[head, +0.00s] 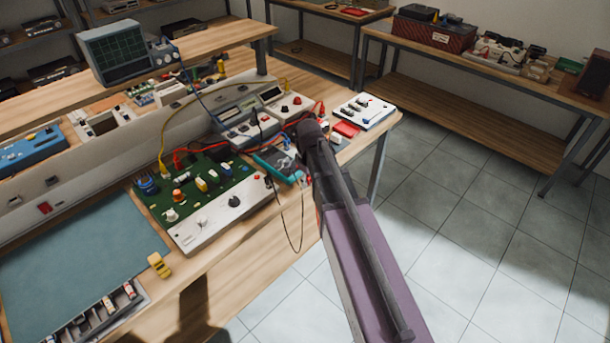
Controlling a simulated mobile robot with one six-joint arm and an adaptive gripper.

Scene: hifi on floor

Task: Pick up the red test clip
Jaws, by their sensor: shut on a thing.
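My gripper (295,172) is low over the right end of the workbench, beside the green circuit board. It is small and partly hidden by my own arm, so its fingertips are hard to make out. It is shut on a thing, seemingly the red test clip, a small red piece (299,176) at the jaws. The clip's outline is mostly hidden. Another red lead end (320,108) stands up behind my arm, near the bench meters.
The green circuit board (205,182) with a white control panel (222,218) lies left of my gripper. Red, yellow and black leads loop around it. A black lead (301,230) hangs over the bench's front edge. A white panel (366,110) stands at the right end. Tiled floor (480,230) is clear.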

